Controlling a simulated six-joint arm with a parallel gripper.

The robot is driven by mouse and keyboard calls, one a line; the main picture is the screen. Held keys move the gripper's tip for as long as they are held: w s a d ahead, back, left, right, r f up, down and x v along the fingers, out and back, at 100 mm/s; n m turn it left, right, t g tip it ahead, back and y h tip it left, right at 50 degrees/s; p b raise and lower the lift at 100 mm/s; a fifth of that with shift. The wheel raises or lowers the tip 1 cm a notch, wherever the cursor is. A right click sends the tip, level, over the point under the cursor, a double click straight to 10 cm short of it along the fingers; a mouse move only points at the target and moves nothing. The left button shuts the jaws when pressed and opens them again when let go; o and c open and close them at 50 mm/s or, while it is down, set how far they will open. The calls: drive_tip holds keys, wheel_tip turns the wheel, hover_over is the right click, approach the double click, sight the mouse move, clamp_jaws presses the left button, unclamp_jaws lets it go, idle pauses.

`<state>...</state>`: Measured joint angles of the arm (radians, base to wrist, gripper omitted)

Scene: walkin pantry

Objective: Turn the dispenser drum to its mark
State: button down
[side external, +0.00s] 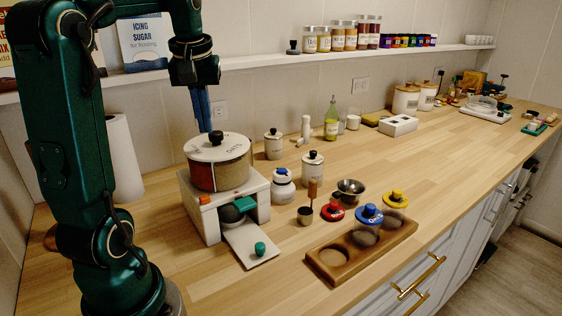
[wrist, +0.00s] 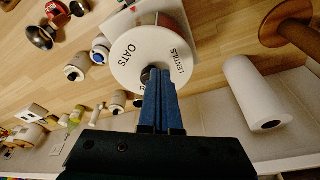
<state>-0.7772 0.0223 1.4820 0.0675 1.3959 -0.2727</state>
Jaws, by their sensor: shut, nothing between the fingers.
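The dispenser drum (side external: 220,172) is a round clear-walled drum with brown contents, on a white stand (side external: 203,218). Its white lid, lettered OATS and LENTILS in the wrist view (wrist: 135,40), carries a dark knob (side external: 216,138). A small orange-red mark (side external: 204,199) shows on the stand's front edge. My gripper (side external: 208,130) points down over the lid. Its blue fingers are shut and empty, with the tips (wrist: 159,72) beside the knob; I cannot tell whether they touch it. The fingers hide part of the lid in the wrist view.
A white plate with a green knob (side external: 260,248) lies before the stand. A wooden tray (side external: 318,277) is at the counter's front. A paper roll (side external: 122,155) stands behind left.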

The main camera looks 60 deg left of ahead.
sight(221, 147)
drive_tip(key=shift+d+x, duration=0.25)
drive_tip(key=shift+x, duration=0.85)
drive_tip(key=shift+w+a+f, duration=0.1)
drive_tip(key=shift+a, duration=0.1)
drive_tip(key=shift+w+d, duration=0.3)
idle(0.3)
drive_tip(key=shift+w+d, duration=0.15)
drive_tip(key=shift+w, duration=0.45)
idle(0.3)
drive_tip(key=shift+d, duration=0.1)
